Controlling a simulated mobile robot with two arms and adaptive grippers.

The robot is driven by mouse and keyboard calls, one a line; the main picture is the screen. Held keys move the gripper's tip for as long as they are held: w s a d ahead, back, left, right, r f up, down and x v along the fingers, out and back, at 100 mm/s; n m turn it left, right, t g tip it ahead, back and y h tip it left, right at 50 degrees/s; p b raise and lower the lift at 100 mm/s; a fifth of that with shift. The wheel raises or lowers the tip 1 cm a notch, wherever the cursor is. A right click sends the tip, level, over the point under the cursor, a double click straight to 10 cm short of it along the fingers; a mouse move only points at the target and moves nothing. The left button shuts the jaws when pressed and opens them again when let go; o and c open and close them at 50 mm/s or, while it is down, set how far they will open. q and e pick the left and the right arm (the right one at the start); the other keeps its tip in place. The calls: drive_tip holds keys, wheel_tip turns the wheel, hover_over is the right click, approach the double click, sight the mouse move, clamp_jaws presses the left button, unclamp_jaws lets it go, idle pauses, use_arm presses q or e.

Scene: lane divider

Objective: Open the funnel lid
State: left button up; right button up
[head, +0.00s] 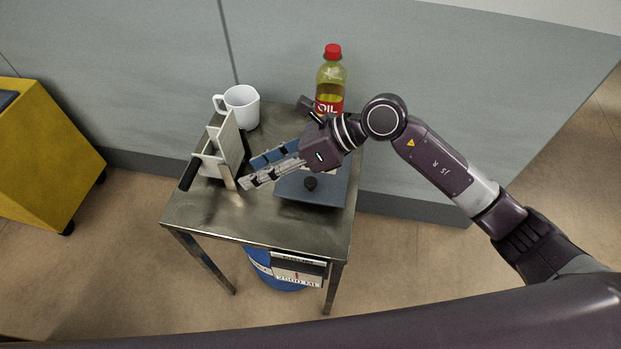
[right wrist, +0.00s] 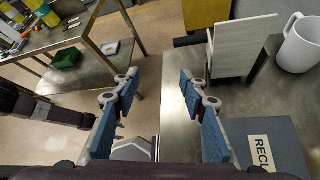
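A pale open-sided fixture with a raised, tilted flat panel (head: 229,143) and a black handle (head: 188,175) stands at the left of the small metal table. The panel may be the funnel lid; I cannot tell for sure. It also shows upright in the right wrist view (right wrist: 243,45), ahead and to the right. My right gripper (head: 247,171) is open and empty, its fingertips close to the panel's right side in the head view. The right wrist view shows its fingers wide apart (right wrist: 160,85). Whether a fingertip touches the panel is unclear. My left gripper is not in view.
A blue-grey box (head: 330,190) with a black knob sits below my right gripper; its label partly reads "RECL". A white mug (head: 243,104) and a red-capped oil bottle (head: 331,75) stand at the back. The table's front (head: 255,228) is clear. A yellow cabinet (head: 45,150) stands left.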

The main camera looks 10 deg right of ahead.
sight(311, 181)
drive_tip(key=w+d+f+n+h, duration=0.1)
drive_tip(key=w+d+f+h, duration=0.2)
drive_tip(key=d, duration=0.4)
drive_tip(key=w+d+f+n+h, duration=0.1)
drive_tip(key=d+f+h, duration=0.25)
drive_tip(key=d, duration=0.25)
drive_tip(key=shift+h, duration=0.45)
drive_tip(key=p+x, duration=0.2)
drive_tip(key=x, duration=0.3)
drive_tip(key=shift+w+a+f, duration=0.1)
drive_tip(key=shift+f, duration=0.2)
drive_tip(key=shift+x, duration=0.8)
drive_tip(key=shift+c, duration=0.6)
clamp_jaws()
